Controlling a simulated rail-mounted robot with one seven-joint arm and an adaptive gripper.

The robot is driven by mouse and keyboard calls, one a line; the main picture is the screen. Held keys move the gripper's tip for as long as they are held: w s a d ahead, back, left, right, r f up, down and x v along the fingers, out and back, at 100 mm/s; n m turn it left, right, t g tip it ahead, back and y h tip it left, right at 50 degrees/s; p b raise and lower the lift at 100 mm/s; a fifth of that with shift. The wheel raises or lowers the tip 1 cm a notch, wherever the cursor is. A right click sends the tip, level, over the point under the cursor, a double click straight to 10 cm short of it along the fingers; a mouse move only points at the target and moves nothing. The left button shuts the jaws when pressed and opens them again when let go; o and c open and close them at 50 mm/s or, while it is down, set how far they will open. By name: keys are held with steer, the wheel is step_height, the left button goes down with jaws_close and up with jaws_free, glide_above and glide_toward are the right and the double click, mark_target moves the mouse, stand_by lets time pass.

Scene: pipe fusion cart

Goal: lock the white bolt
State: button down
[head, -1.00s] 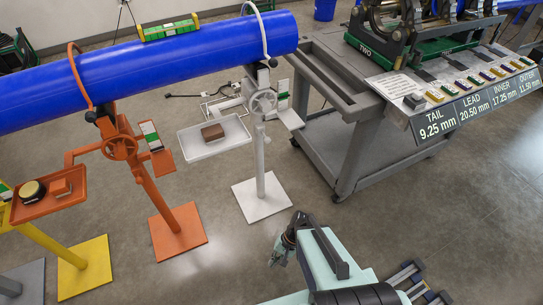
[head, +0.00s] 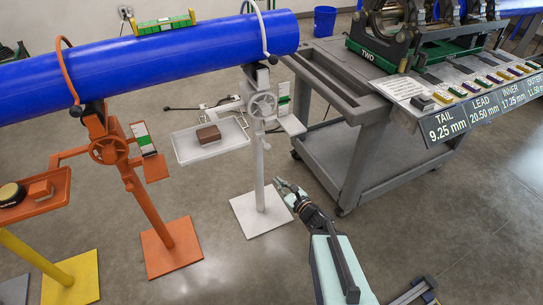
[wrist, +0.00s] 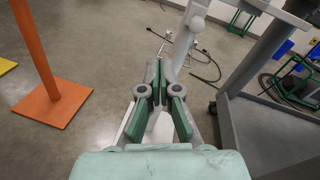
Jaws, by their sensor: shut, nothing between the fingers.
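The white stand (head: 261,190) holds up the right end of the blue pipe and has a white handwheel (head: 263,105). A small white knob, which may be the bolt, shows on its post below the wheel (head: 266,146); it is too small to read whether it is locked. The post also shows ahead of the fingers in the wrist view (wrist: 184,48). My gripper (head: 280,184) is to the right of the post, low above the floor near the base plate, apart from the stand. Its fingers (wrist: 160,66) are shut and empty.
The grey cart (head: 345,165) stands close on the right. The orange stand (head: 150,205) is further left. The blue pipe (head: 180,58) runs overhead. Open floor lies between.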

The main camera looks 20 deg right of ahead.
steer(key=d+m+h, duration=0.1)
steer(key=m, duration=0.1)
steer(key=d+m+t+h, duration=0.1)
steer(key=w+d+r+m, duration=0.1)
steer(key=m, duration=0.1)
steer(key=shift+d+m+h, duration=0.3)
steer(key=shift+h, duration=0.1)
steer(key=shift+w, duration=0.1)
steer(key=b, duration=1.2)
glide_toward(268, 149)
steer(key=w, duration=0.4)
steer(key=w+a, duration=0.1)
steer(key=w, duration=0.2)
steer(key=shift+f, duration=0.2)
steer(key=shift+w, duration=0.1)
